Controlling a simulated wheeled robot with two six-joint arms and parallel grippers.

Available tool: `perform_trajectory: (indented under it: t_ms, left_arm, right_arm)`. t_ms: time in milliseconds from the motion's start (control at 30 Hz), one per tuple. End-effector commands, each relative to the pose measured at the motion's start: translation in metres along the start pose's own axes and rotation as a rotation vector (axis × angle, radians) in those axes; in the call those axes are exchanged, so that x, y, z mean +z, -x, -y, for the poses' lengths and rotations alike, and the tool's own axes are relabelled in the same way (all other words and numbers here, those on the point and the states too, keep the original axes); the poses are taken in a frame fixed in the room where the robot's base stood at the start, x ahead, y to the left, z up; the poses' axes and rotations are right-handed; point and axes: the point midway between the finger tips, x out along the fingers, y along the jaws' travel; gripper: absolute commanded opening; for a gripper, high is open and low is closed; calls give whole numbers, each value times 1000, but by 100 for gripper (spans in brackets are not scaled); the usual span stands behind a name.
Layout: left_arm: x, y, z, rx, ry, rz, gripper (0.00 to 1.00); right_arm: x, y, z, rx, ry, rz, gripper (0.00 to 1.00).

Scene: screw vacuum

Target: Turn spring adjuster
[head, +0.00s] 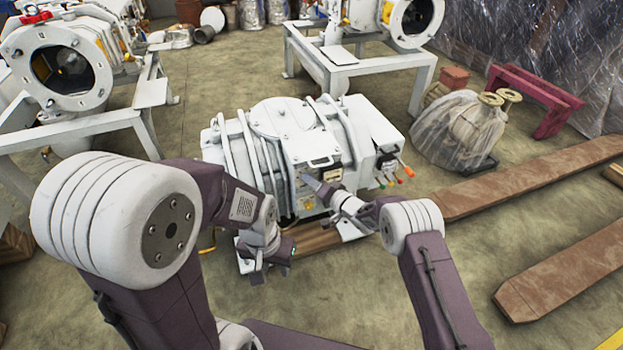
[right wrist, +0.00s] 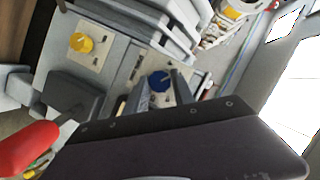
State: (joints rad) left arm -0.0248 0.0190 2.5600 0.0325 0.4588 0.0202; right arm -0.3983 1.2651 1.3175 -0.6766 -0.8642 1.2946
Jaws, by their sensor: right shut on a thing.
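The white machine (head: 275,125) stands in the middle of the head view. In the right wrist view its front panel shows a blue round knob (right wrist: 160,81) and a yellow knob (right wrist: 81,42), each on a pale square plate. The frames do not show which knob is the spring adjuster. My right gripper (head: 308,180) reaches the machine's front; in the right wrist view its fingers (right wrist: 158,92) are shut on the blue knob and partly hide it. My left gripper (head: 258,262) hangs low before the machine's lower left front, apart from the knobs; its finger gap is unclear.
Levers with coloured tips (head: 392,178) stick out at the machine's right end; a red handle (right wrist: 28,148) is close in the right wrist view. Other white machines stand behind. A wrapped object (head: 458,130) and brown beams (head: 565,270) lie right. Open floor (head: 440,270) shows between.

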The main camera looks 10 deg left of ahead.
Motion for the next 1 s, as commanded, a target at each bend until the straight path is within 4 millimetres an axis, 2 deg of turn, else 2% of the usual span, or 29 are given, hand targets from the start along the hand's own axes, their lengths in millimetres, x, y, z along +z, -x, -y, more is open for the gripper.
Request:
perform_trajectory:
  t_ms: [333,833,867,900,933,1000]
  left_arm:
    - [0,2,0,0,0,0,36]
    - [0,2,0,0,0,0,36]
    - [0,2,0,0,0,0,36]
    - [0,2,0,0,0,0,36]
    - [0,2,0,0,0,0,36]
    - [0,2,0,0,0,0,36]
  right_arm:
    - [-1,0,-1,-47,-114,-2,0]
    - [-1,0,-1,-53,-131,-3,0]
    - [-1,0,-1,-53,-130,-3,33]
    - [-1,0,-1,-53,-130,-3,44]
    - [-1,0,-1,-53,-130,-3,52]
    - [-1,0,-1,-53,-130,-2,52]
